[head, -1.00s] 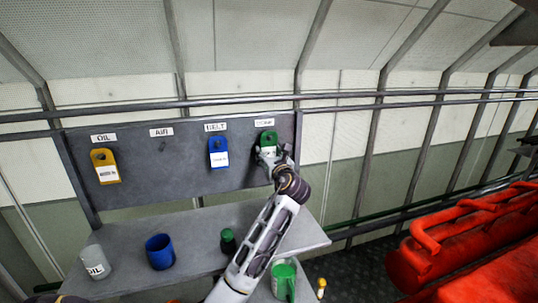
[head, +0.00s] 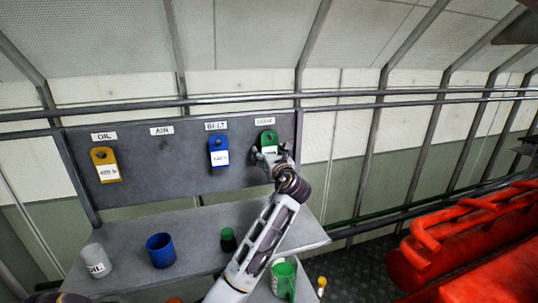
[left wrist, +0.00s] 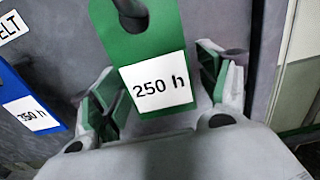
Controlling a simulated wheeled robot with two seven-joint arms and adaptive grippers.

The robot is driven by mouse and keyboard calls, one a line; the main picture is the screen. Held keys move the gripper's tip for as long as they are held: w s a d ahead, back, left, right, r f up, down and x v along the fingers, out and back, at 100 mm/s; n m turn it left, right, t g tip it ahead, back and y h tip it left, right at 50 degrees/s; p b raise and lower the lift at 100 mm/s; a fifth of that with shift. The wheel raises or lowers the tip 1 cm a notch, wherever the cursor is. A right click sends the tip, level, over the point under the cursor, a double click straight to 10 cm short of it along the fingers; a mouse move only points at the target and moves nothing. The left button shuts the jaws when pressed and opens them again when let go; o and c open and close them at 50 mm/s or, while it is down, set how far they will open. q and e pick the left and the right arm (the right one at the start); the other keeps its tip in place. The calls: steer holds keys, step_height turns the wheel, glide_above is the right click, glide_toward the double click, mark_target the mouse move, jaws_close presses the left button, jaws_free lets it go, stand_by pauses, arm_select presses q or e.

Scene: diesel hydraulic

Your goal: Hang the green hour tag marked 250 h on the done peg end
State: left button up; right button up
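The green hour tag marked 250 h (left wrist: 160,80) hangs under the DONE label at the board's right end, and shows in the head view (head: 268,137). A dark peg end (left wrist: 131,8) shows in its hole in the left wrist view. My left gripper (head: 268,154) is at the tag's lower part. In the left wrist view its two fingers are spread on either side of the tag, with visible gaps, so it is open. The tag hides part of the space between them. My right gripper is not in view.
A yellow tag (head: 105,164) hangs under OIL and a blue tag (head: 219,151) under BELT; AIR has no tag. A green mug (head: 284,279) stands lower.

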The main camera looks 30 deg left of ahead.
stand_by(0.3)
arm_select(q)
steer(key=v, duration=1.2)
steer(key=shift+s+f, duration=0.1)
stand_by(0.6)
